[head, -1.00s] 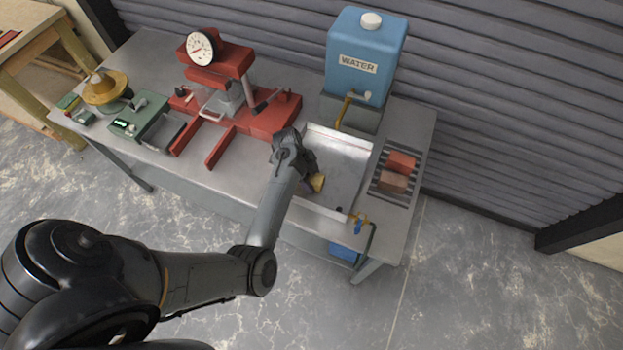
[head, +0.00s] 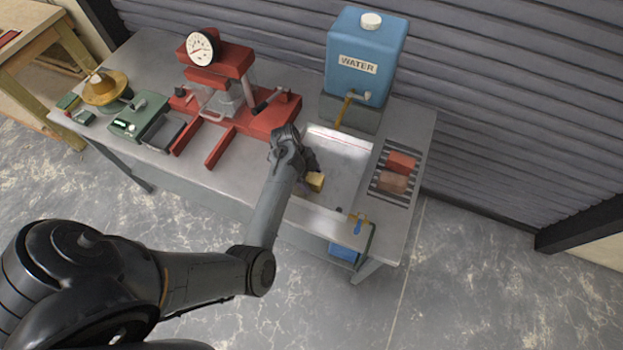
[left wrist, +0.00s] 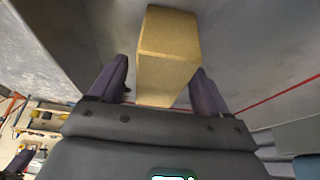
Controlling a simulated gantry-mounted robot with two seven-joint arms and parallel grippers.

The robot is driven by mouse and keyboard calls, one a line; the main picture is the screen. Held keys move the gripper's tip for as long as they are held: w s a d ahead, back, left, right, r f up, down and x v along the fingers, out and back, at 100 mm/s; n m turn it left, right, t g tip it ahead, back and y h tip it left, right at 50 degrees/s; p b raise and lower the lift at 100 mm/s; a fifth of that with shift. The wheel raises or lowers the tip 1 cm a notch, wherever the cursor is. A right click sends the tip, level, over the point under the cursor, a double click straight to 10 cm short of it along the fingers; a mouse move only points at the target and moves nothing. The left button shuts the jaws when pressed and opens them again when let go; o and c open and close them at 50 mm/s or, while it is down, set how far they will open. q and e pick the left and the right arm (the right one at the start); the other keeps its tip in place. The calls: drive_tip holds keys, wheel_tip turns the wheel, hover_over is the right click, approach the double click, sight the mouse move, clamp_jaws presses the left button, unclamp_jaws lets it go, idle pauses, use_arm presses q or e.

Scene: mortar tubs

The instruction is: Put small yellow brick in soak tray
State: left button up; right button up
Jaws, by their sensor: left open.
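The small yellow brick (head: 315,181) is at the left part of the soak tray (head: 345,172), a shallow metal basin. My left gripper (head: 308,172) is over the tray's left side, beside the brick. In the left wrist view the yellow brick (left wrist: 168,55) stands out between the two dark fingers of my left gripper (left wrist: 160,82). The fingers are open, with a gap at the left finger and the right finger close to the brick. Whether the brick rests on the tray floor is hard to tell. My right gripper is not in view.
A blue water tank (head: 366,55) with a tap stands behind the tray. A rack (head: 404,193) with reddish bricks is to its right. A red press with a dial (head: 235,85) and a green scale (head: 138,118) are to the left. A small valve (head: 358,220) sits at the tray's front.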

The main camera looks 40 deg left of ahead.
use_arm(q)
drive_tip(key=v, duration=0.9)
drive_tip(key=shift+a+r, duration=0.2)
drive_tip(key=shift+r, duration=0.1)
drive_tip(key=shift+a+r, duration=0.15)
drive_tip(key=shift+r, duration=0.1)
drive_tip(key=shift+s+a+r+y, duration=0.1)
drive_tip(key=shift+s+a+y, duration=0.1)
drive_tip(key=shift+s+y, duration=0.15)
drive_tip(key=s+d+r+n+t+y, duration=0.1)
drive_tip(key=s+d+r+n+y, duration=0.1)
drive_tip(key=s+d+n, duration=0.9)
drive_tip(key=s+d+y, duration=0.1)
drive_tip(key=s+d, duration=0.4)
drive_tip(key=s, duration=0.3)
drive_tip(key=shift+d+n+t, duration=0.25)
drive_tip(key=shift+n+t, duration=0.05)
drive_tip(key=shift+t, duration=0.1)
drive_tip(key=shift+r, duration=0.1)
